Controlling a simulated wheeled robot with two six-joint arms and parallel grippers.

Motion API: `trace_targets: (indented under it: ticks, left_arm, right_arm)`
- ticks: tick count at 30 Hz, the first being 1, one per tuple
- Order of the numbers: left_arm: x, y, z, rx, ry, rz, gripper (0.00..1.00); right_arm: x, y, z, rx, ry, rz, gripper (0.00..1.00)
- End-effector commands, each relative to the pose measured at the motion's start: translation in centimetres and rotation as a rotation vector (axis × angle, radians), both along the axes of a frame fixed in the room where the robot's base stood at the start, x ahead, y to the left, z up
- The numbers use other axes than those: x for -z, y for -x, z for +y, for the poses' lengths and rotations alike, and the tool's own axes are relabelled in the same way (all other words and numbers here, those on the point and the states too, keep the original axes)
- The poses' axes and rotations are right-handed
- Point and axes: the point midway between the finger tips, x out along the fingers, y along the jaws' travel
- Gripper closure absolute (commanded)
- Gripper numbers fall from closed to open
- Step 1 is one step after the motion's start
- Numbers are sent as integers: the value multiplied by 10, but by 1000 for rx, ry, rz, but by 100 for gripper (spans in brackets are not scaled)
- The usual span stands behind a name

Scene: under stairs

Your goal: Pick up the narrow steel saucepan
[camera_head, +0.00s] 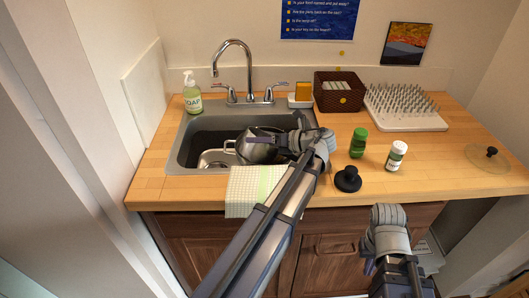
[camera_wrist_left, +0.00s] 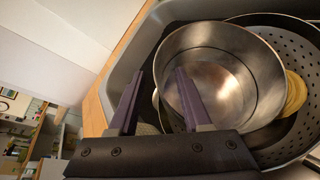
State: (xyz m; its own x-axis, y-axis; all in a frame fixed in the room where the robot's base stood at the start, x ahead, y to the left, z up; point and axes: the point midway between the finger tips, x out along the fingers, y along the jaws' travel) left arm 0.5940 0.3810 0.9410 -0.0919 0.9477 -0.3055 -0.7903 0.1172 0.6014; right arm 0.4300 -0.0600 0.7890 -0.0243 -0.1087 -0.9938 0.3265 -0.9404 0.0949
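The steel saucepan (camera_head: 254,150) sits in the sink among other cookware. In the left wrist view the saucepan (camera_wrist_left: 225,50) is a round, shiny, deep pot seen from above. My left gripper (camera_head: 291,142) is over the right part of the sink, beside the saucepan. In the left wrist view my left gripper (camera_wrist_left: 156,90) is open, its fingers apart. One finger overlaps the pot's interior and the other is outside its near-left wall; contact cannot be told. My right gripper (camera_head: 385,240) is in front of the counter, its fingers unclear.
A perforated colander (camera_wrist_left: 303,45) and a yellow item (camera_wrist_left: 295,95) lie beside the saucepan. Another pan (camera_head: 212,158) is at the sink's left. A towel (camera_head: 245,193) hangs over the front edge.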

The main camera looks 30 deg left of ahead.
Motion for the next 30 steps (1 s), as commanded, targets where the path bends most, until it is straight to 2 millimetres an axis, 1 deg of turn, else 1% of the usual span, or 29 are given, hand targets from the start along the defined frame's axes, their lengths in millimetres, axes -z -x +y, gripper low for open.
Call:
trace_targets:
  ticks: [1, 2, 12, 30]
  left_arm:
    - [0, 0, 0, 0, 0, 0, 58]
    - [0, 0, 0, 0, 0, 0, 61]
    - [0, 0, 0, -1, 0, 0, 99]
    - [0, 1, -1, -1, 2, 2, 100]
  right_arm:
    - [0, 0, 0, 0, 0, 0, 100]
    - [0, 0, 0, 0, 0, 0, 100]
    - [0, 0, 0, 0, 0, 0, 100]
    - [0, 0, 0, 0, 0, 0, 100]
